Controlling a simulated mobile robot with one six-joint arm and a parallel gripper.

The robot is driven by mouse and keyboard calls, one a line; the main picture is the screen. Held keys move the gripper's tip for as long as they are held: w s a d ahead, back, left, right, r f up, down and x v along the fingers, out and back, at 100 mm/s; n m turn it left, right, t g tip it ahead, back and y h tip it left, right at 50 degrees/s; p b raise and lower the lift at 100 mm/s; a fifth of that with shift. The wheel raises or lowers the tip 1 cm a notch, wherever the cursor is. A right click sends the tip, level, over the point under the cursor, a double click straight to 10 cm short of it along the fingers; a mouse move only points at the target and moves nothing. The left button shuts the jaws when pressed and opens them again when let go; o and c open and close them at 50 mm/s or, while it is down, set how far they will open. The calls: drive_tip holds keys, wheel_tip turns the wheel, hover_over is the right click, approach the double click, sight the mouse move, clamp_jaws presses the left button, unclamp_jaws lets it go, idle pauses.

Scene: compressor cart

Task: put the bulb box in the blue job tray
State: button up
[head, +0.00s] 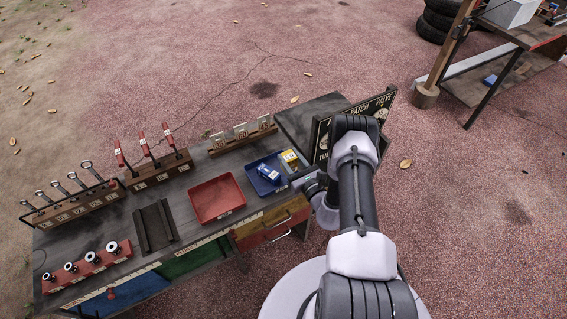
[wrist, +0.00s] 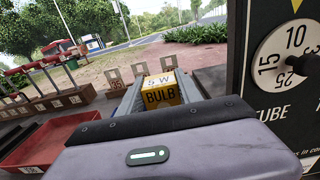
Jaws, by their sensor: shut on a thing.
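The bulb box (wrist: 161,94) is yellow and white, with "5 W BULB" on its face. In the wrist view it sits between the two fingers of my gripper (wrist: 160,88), which is shut on it. In the head view the bulb box (head: 289,160) shows beyond the gripper's body, at the right edge of the blue job tray (head: 254,184). I cannot tell its height above the bench. A blue and white item (head: 268,174) lies in the tray.
A red tray (head: 215,197) stands left of the blue one. A row of numbered holders (head: 242,137) runs behind. A dark dial board (head: 350,125) stands close to my arm on the right.

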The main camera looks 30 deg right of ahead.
sight(283, 154)
drive_tip(key=shift+w+a+f, duration=0.1)
drive_tip(key=shift+w+a, duration=0.1)
drive_tip(key=shift+w, duration=0.3)
drive_tip(key=shift+w+a+f, duration=0.1)
drive_tip(key=shift+w+a, duration=0.05)
drive_tip(key=shift+w, duration=0.35)
drive_tip(key=shift+w+a, duration=0.15)
drive_tip(key=shift+w, duration=0.35)
wheel_tip(283, 154, down, 3)
drive_tip(key=shift+f+b, duration=0.2)
drive_tip(key=shift+b, duration=0.8)
drive_tip(key=shift+f, duration=0.2)
drive_tip(key=o, duration=1.3)
drive_tip(key=shift+o, duration=0.2)
drive_tip(key=shift+r, duration=0.1)
